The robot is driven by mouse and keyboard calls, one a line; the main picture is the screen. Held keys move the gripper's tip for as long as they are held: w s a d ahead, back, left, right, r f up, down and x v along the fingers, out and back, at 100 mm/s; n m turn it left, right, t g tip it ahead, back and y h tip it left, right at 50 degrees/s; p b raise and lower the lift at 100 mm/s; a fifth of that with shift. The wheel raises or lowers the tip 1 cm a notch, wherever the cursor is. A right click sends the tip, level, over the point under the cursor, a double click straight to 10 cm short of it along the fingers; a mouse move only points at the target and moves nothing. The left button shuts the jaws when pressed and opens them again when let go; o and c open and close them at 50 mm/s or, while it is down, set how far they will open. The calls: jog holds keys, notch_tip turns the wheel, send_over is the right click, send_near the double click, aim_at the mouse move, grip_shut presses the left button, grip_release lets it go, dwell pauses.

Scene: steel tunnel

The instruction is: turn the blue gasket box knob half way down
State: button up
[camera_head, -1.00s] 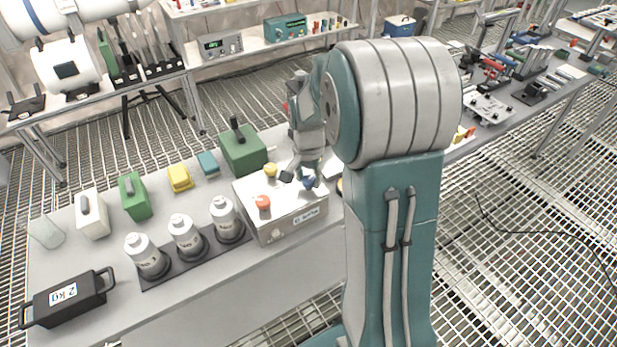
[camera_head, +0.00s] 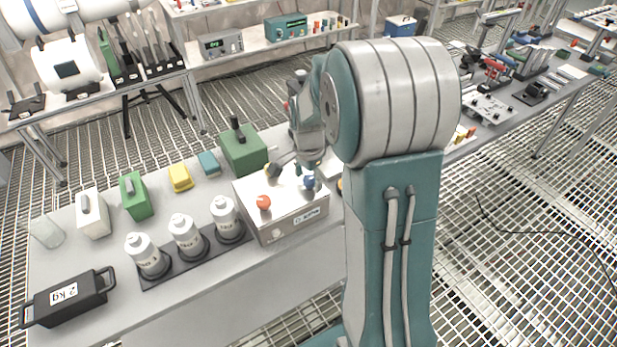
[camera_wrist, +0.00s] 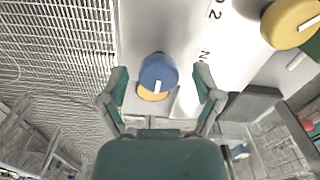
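The gasket box (camera_head: 290,215) is a pale box on the bench, with a red-orange knob (camera_head: 264,202), a yellow knob and a blue knob (camera_head: 309,183) on its top. In the wrist view the blue knob (camera_wrist: 158,73) has a white pointer mark and a yellow-orange base below it. The yellow knob (camera_wrist: 290,22) is at the upper right there. My gripper (camera_wrist: 161,84) is open, with one finger on each side of the blue knob and a visible gap to both. In the head view my gripper (camera_head: 290,163) is over the back of the box, partly hidden by my arm.
Three white bottles (camera_head: 186,236) stand in a dark rack left of the box. A green case (camera_head: 243,150) stands behind it. Yellow (camera_head: 180,177) and teal (camera_head: 208,163) blocks sit farther left.

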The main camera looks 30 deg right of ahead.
aim_at(308, 179)
notch_tip(308, 179, up, 12)
dwell(0.7)
jog(key=shift+w, duration=0.1)
dwell(4.0)
jog(key=s+a+r+n+t, duration=0.2)
jog(key=s+a+n, duration=0.4)
jog(key=s, duration=0.3)
jog(key=s+a+r+n+t, duration=0.3)
jog(key=s+a+n, duration=0.3)
jog(key=s+n, duration=0.3)
jog(key=shift+s+a+t, duration=0.25)
jog(key=shift+s+t, duration=0.05)
jog(key=shift+s, duration=0.35)
